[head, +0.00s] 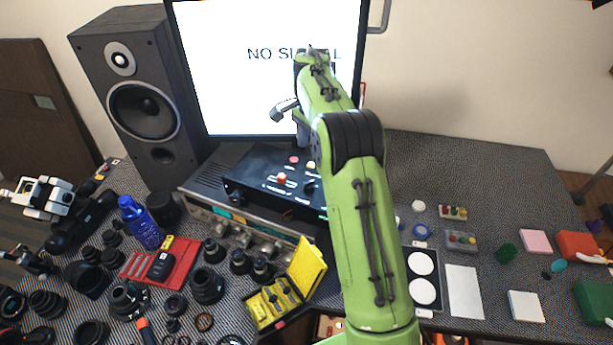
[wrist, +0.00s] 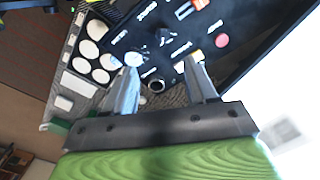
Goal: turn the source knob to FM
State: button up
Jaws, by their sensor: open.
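I cannot pick out the source knob or an FM mark for certain; the lettering is too small or blurred. A black control box (head: 250,170) sits on top of a silver receiver (head: 225,209) with a row of knobs along its front. In the head view my gripper (head: 285,108) hangs above the box, before the monitor, partly hidden by my arm.
A monitor (head: 230,70) reading "NO SIGNAL" stands behind the box. A black speaker (head: 125,95) stands at the left. Lenses, a blue bottle (head: 139,222), a red mat (head: 185,262) and an open yellow case (head: 307,266) crowd the front. The table's back right (head: 460,160) is clear.

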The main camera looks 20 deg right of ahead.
aim_at(309, 182)
jog(key=f, duration=0.4)
jog(key=f+b, duration=0.1)
jog(key=f, duration=0.4)
jog(key=f+b, duration=0.1)
jog(key=f, duration=0.4)
jog(key=shift+w+a+f, duration=0.1)
jog(key=shift+w+f, duration=0.05)
jog(key=shift+w, duration=0.2)
jog(key=shift+c, duration=0.3)
jog(key=c, duration=1)
